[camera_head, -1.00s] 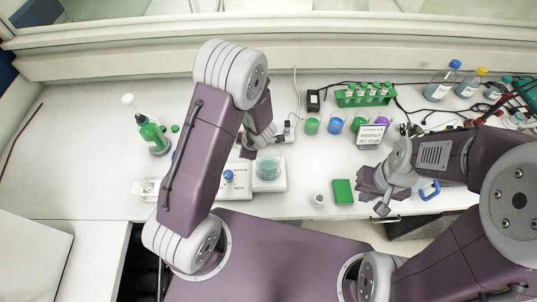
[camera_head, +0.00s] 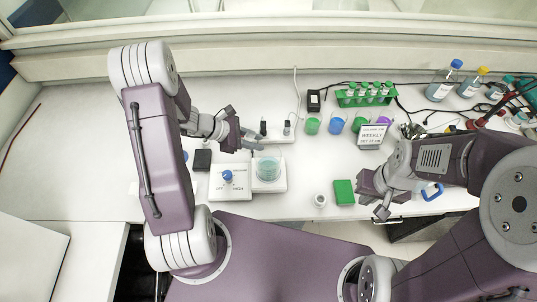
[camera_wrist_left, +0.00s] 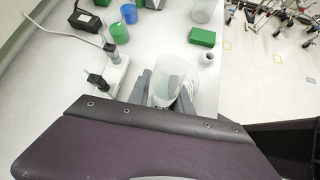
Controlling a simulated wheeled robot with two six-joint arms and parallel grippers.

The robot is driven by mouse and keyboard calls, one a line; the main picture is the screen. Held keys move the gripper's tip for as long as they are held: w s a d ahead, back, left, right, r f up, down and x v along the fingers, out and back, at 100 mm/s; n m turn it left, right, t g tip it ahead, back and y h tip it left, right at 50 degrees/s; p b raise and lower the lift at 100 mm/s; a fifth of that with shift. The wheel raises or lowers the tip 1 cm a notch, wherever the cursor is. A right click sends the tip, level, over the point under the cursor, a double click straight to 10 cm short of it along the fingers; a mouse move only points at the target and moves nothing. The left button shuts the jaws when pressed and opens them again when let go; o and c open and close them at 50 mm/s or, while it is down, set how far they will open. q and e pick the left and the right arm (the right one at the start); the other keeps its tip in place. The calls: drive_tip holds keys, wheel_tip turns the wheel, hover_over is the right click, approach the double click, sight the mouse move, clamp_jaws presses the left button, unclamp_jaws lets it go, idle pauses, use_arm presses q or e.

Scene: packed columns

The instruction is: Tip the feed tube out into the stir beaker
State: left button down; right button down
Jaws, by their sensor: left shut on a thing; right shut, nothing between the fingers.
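The stir beaker (camera_head: 268,170), a clear vessel with pale teal contents, stands on the white stir plate (camera_head: 226,192). My left gripper (camera_head: 254,143) is shut, just behind and left of the beaker's rim. The feed tube in it cannot be clearly made out in the head view. In the left wrist view a clear round vessel (camera_wrist_left: 174,76) shows at my grey fingers; it lines up with the stir beaker, but I cannot tell how far the tube overlaps it. My right gripper (camera_head: 371,196) is shut and empty, right of the green block.
A power strip (camera_head: 276,134) lies behind the beaker. A green block (camera_head: 343,192) and a small white cup (camera_head: 320,200) lie to the right. Coloured cups, a sign (camera_head: 371,136) and a green tube rack (camera_head: 364,95) stand farther back. The bench's left side is mostly clear.

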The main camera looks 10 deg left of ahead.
sight(251, 131)
use_arm(q)
drive_tip(key=r+h+p, duration=0.1)
drive_tip(key=r+p, duration=0.1)
drive_tip(key=a+r+h+p, duration=0.1)
drive_tip(key=r, duration=0.2)
drive_tip(key=shift+w+a+p, duration=0.15)
drive_tip(key=shift+p, duration=0.25)
drive_tip(key=shift+f+n+h+b, duration=0.25)
drive_tip(key=shift+n+h+b, duration=0.05)
drive_tip(key=shift+b, duration=0.1)
drive_tip(key=shift+f+h+b, duration=0.15)
drive_tip(key=shift+h+b, duration=0.15)
drive_tip(key=shift+b, duration=0.15)
drive_tip(key=shift+t+h, duration=0.3)
drive_tip(key=shift+r, duration=0.3)
